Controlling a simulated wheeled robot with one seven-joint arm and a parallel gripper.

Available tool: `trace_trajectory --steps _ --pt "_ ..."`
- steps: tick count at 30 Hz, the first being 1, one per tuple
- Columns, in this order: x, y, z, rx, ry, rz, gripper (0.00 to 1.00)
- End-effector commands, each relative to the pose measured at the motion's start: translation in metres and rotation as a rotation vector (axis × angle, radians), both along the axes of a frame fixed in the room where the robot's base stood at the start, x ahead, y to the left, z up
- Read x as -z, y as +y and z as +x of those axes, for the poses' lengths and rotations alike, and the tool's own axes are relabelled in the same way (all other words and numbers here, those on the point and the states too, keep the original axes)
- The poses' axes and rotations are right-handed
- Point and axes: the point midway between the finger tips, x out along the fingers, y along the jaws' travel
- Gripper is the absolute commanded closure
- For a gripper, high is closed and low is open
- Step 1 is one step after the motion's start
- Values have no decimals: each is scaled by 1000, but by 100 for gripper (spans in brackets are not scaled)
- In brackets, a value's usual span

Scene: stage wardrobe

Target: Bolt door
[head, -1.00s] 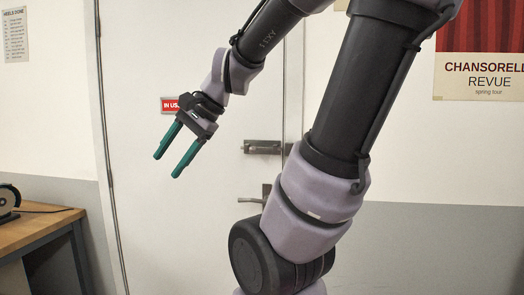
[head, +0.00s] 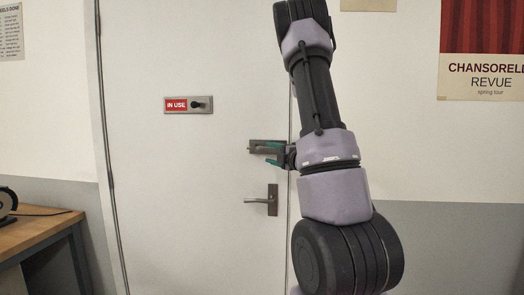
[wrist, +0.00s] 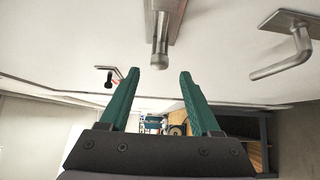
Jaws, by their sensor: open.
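The white door (head: 200,220) is shut in its frame in the head view. A metal slide bolt (head: 255,147) is mounted on it near the right edge, above the lever handle. My gripper (head: 270,153) is at the bolt, its teal fingers open and hiding part of it. In the wrist view the bolt (wrist: 160,32) comes down from the top, and its rounded end lies in line with the gap between my fingertips (wrist: 159,76). I see no contact, and I cannot tell whether the bolt is across the frame.
A lever handle (head: 258,201) sits below the bolt; it also shows in the wrist view (wrist: 284,66). A red "IN USE" plate (head: 176,105) with a dark knob is to the left. A wooden bench (head: 35,230) stands at far left.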

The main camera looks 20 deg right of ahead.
Motion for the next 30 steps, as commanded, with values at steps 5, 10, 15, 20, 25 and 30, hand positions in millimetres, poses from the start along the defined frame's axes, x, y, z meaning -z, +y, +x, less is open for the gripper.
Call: trace_trajectory --steps 5,10,15,20,25,30 --pt "0 8 26 -7 -1 -3 36" --pt "0 14 59 -8 -1 -6 36" --pt "0 19 85 -8 0 -6 36" --pt "-1 21 98 -6 -1 -6 36" --pt "-1 22 101 -6 0 -5 36" --pt "-1 21 101 -5 0 -5 40"
